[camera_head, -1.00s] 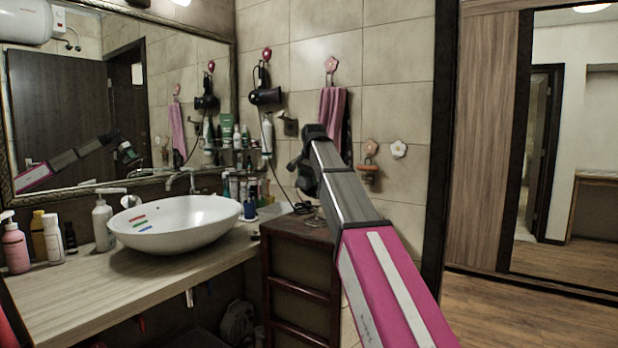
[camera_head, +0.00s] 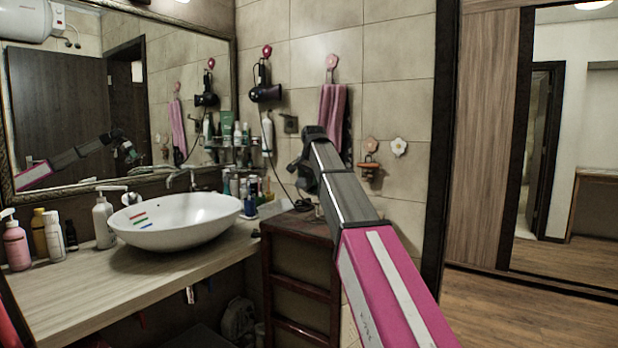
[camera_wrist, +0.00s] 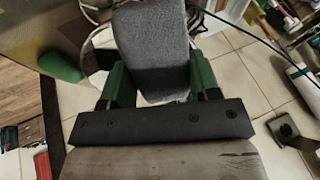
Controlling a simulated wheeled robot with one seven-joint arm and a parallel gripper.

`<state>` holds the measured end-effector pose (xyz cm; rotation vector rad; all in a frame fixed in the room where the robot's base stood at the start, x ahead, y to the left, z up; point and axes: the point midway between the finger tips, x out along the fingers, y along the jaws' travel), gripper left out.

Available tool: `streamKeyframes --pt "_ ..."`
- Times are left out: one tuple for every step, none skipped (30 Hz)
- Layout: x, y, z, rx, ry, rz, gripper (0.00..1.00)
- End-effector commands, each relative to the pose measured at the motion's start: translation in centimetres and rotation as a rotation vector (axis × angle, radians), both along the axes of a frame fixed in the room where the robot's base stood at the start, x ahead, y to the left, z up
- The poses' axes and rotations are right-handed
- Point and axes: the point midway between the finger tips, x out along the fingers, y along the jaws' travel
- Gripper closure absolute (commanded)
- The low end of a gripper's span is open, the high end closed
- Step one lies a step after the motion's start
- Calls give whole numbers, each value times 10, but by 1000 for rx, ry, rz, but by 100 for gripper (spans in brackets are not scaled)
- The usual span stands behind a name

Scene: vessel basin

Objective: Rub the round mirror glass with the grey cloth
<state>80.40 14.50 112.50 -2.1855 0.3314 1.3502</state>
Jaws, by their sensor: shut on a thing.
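In the wrist view my gripper (camera_wrist: 160,82) has its green fingers on either side of the grey cloth (camera_wrist: 158,42), a thick, speckled grey pad, and is shut on it. In the head view my arm hides the gripper and cloth. A small reflection of my arm's end shows in the large framed wall mirror (camera_head: 190,100). A pale curved rim (camera_wrist: 98,40) shows left of the cloth in the wrist view. It may be the round mirror, mostly covered by the cloth; I cannot tell whether they touch.
A white basin (camera_head: 175,224) stands on the wooden counter (camera_head: 95,290), with several bottles at its left. A dark red cabinet (camera_head: 300,262) stands below my arm. A hair dryer (camera_head: 265,93) and pink towel (camera_head: 333,110) hang on the tiled wall. Floor at right is clear.

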Motion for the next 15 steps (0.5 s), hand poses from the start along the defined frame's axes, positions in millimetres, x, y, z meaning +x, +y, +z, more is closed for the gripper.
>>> streamKeyframes --pt "1 0 -1 0 0 0 63" --pt "1 0 -1 0 0 0 63" --pt "1 0 -2 0 0 0 63" --pt "1 0 -2 0 0 0 63" --pt "1 0 -3 0 0 0 63" --pt "2 0 -3 0 0 0 63" --pt "2 0 -3 0 0 0 63" --pt "2 0 -3 0 0 0 63" --pt "2 -1 -3 0 0 0 63" --pt "2 -1 -3 0 0 0 63" --pt "2 -2 -3 0 0 0 63" --pt "2 -4 -3 0 0 0 63" --pt "2 -6 -2 0 0 -1 63" --pt "3 -8 -2 -1 0 -2 63" --pt "3 -11 -2 -1 0 -2 63"
